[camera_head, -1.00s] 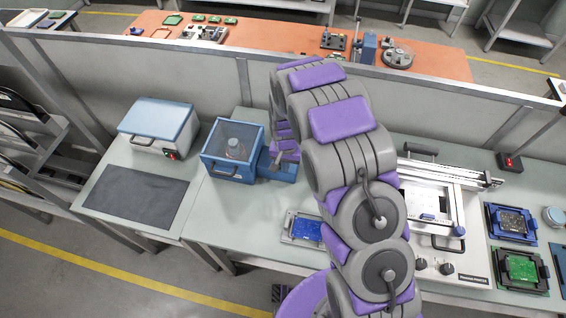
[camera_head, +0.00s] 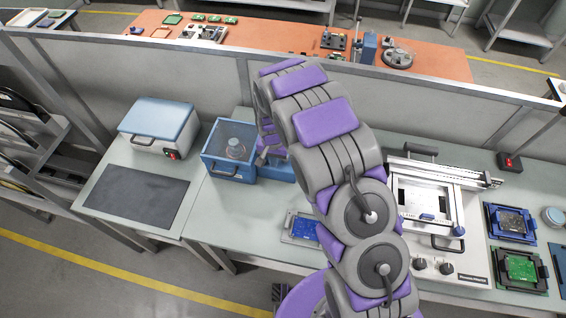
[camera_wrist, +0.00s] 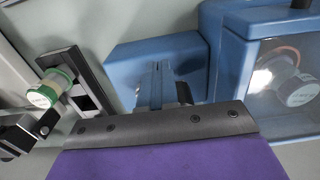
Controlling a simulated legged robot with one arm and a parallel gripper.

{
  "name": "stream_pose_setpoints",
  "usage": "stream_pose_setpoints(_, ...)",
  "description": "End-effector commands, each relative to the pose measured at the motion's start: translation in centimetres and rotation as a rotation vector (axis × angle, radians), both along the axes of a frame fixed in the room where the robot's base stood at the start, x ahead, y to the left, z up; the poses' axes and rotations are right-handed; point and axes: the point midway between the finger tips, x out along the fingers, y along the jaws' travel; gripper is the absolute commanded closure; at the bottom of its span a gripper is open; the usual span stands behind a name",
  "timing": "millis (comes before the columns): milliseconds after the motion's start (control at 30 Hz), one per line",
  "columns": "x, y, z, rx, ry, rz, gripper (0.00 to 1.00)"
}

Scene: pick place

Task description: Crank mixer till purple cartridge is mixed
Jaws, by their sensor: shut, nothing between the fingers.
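The blue mixer (camera_head: 228,168) stands on the bench left of my arm, with a clear window. A pale-capped cartridge (camera_head: 235,149) sits inside it. The wrist view shows the cartridge (camera_wrist: 299,90) through the mixer's window, tilted; its purple colour cannot be made out. My gripper (camera_wrist: 168,86) is shut and empty beside the mixer's blue side housing (camera_wrist: 130,60). The crank is not clearly distinguishable there, and contact with it cannot be told. In the head view my arm partly hides the mixer's right side and my gripper.
A blue-white lidded box (camera_head: 158,123) and dark mat (camera_head: 138,198) are at the left. A blue board (camera_head: 303,228) lies in front; the printer (camera_head: 450,270) is to the right.

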Motion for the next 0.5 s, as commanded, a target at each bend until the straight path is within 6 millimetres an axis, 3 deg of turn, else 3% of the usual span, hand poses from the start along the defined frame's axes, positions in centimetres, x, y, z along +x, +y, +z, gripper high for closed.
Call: stream_pose_setpoints(500,0.0,0.0,3.8,0.0,0.0,0.0,1.0)
